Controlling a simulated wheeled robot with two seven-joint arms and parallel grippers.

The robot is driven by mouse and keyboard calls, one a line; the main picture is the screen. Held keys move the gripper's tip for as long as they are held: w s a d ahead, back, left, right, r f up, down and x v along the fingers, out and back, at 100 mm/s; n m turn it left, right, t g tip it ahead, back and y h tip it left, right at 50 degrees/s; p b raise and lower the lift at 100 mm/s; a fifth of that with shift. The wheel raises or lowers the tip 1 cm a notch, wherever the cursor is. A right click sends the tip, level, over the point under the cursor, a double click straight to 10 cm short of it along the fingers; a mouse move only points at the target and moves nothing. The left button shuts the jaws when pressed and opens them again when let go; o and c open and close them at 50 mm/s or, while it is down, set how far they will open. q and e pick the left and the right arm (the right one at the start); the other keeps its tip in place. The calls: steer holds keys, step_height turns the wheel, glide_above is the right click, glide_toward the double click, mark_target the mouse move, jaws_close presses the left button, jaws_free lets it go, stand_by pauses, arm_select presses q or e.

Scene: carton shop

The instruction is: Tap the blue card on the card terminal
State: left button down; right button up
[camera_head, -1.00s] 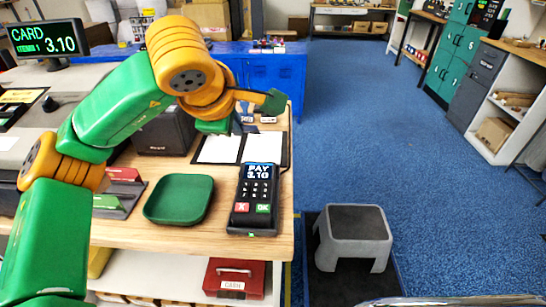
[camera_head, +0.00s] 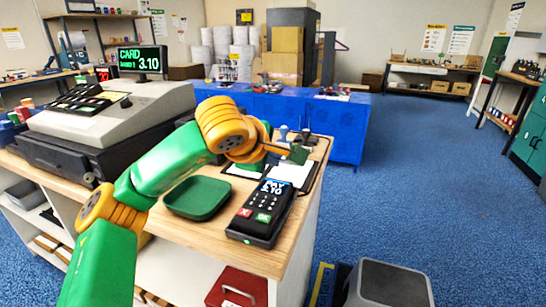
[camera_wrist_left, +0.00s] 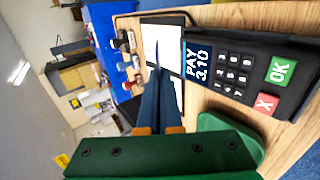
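The black card terminal (camera_head: 250,224) lies on the wooden counter near its right edge, its screen reading PAY 3.10. It also shows at the right of the left wrist view (camera_wrist_left: 268,58). My left gripper (camera_wrist_left: 158,78) is above the clipboard with white sheets, beyond the terminal's screen end and apart from it. Its dark fingers are close together in the left wrist view. A thin dark-blue edge, seemingly the blue card (camera_wrist_left: 157,50) seen edge-on, sticks out between the tips; its face is hidden. My right gripper is not in view.
A green tray (camera_head: 198,197) lies left of the terminal. A cash register (camera_head: 110,120) and a display (camera_head: 140,60) reading CARD 3.10 stand further left. Small stamp-like items (camera_wrist_left: 128,62) stand by the clipboard. A grey stool (camera_head: 390,285) is on the floor at right.

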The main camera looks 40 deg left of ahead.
mark_target(272, 192)
arm_select(q)
step_height(272, 192, down, 5)
steer(key=b, duration=0.3)
steer(key=shift+r, duration=0.15)
step_height(272, 192, up, 11)
steer(key=p, duration=0.9)
steer(key=shift+f+p, duration=0.2)
steer(key=shift+p, duration=0.15)
steer(key=shift+f+b, duration=0.3)
